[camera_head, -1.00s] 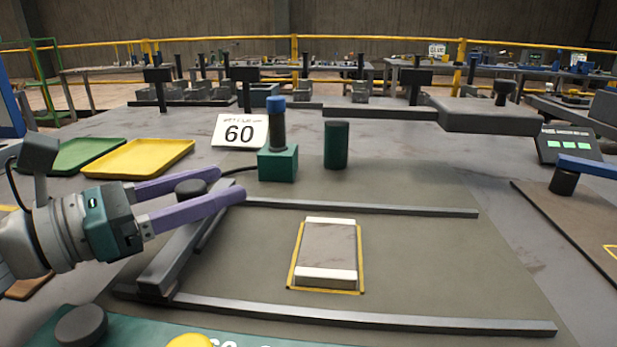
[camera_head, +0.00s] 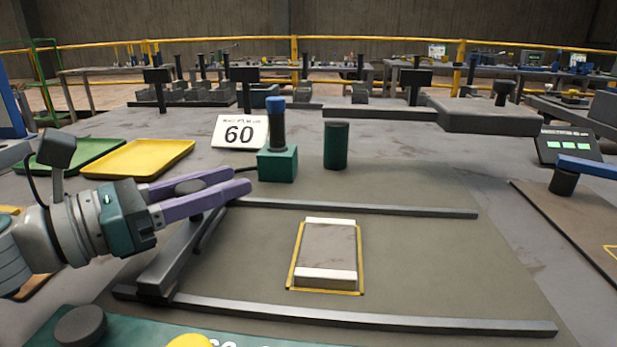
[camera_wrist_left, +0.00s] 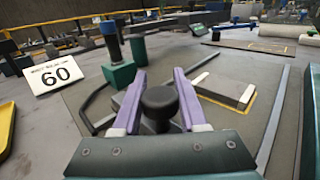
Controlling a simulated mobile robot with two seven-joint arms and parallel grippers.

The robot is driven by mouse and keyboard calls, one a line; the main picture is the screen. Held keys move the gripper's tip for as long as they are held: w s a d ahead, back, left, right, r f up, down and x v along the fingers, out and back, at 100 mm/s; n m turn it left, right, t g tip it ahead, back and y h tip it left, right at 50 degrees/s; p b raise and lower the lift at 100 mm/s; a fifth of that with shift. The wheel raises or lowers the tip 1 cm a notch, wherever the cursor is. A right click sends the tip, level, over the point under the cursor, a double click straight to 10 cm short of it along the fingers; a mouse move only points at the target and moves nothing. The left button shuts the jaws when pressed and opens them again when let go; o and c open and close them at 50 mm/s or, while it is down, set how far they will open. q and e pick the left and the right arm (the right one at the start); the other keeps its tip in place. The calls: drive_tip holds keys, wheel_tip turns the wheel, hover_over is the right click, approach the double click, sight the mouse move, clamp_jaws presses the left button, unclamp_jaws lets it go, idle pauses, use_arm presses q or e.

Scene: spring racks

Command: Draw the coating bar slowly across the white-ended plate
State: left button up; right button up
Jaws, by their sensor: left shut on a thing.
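The coating bar (camera_head: 172,262) is a long grey bar lying across the left ends of two rails. Its round black knob (camera_head: 189,187) stands up near its far end. My left gripper (camera_head: 238,181) is shut on this knob with its purple fingers, one on each side; the knob also shows in the left wrist view (camera_wrist_left: 160,102). The white-ended plate (camera_head: 327,249) lies flat to the right of the bar, inside a yellow outline between the rails. The bar is clear of the plate. My right gripper is out of view.
The near rail (camera_head: 360,318) and far rail (camera_head: 360,208) border the plate. A green block with a dark blue-topped post (camera_head: 277,164), a dark green cylinder (camera_head: 336,146) and a "60" sign (camera_head: 239,132) stand behind. The bed right of the plate is clear.

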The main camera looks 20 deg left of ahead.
use_arm(q)
clamp_jaws()
idle(0.8)
